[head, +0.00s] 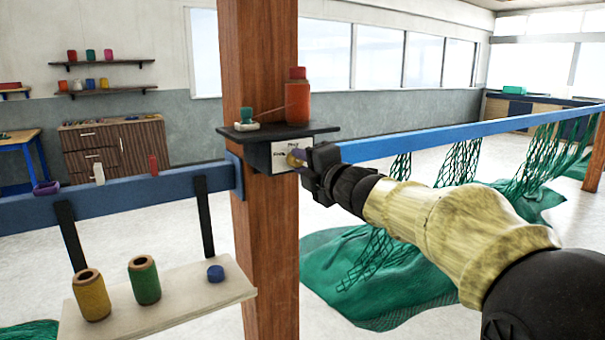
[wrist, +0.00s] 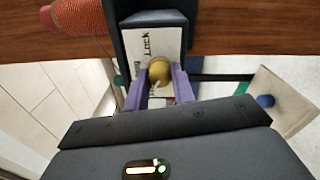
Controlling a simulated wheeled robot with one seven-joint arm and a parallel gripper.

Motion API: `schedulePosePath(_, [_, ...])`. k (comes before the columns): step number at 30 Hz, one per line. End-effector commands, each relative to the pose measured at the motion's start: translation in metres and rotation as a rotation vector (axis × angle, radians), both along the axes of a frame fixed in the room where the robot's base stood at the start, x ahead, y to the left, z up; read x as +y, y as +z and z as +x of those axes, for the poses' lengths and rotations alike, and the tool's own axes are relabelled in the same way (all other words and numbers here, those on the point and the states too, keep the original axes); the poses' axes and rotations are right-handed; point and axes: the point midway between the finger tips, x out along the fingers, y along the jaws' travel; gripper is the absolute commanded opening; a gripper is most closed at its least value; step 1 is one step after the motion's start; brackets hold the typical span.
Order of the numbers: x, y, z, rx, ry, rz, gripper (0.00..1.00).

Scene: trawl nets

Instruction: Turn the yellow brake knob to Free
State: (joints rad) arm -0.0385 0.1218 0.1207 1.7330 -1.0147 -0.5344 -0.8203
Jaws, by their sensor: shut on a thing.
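The yellow brake knob (wrist: 160,72) sits on a white label plate (wrist: 137,42) with handwritten words, one of which looks like "Lock". The plate is on the front of a dark box under a small shelf on the wooden post. My gripper (wrist: 160,90) is shut on the knob, its two purple fingers on either side of it. In the head view my gripper (head: 300,155) reaches the plate (head: 282,158) from the right. The fingers hide part of the knob and the lower part of the plate, so I cannot tell which way the knob points.
An orange twine spool (head: 297,100) and a small pale item with a green top (head: 246,118) stand on the dark shelf (head: 280,131) above the knob. Blue rails (head: 440,135) run to both sides. Green nets (head: 385,280) hang at the right. A lower shelf (head: 190,305) holds spools.

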Motion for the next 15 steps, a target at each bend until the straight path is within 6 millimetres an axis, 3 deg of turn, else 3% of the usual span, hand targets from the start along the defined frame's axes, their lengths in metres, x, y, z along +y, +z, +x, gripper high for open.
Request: schedulePosePath(15, [0.002,0.0032,-0.0009,-0.055,0.005,-0.071,0.03])
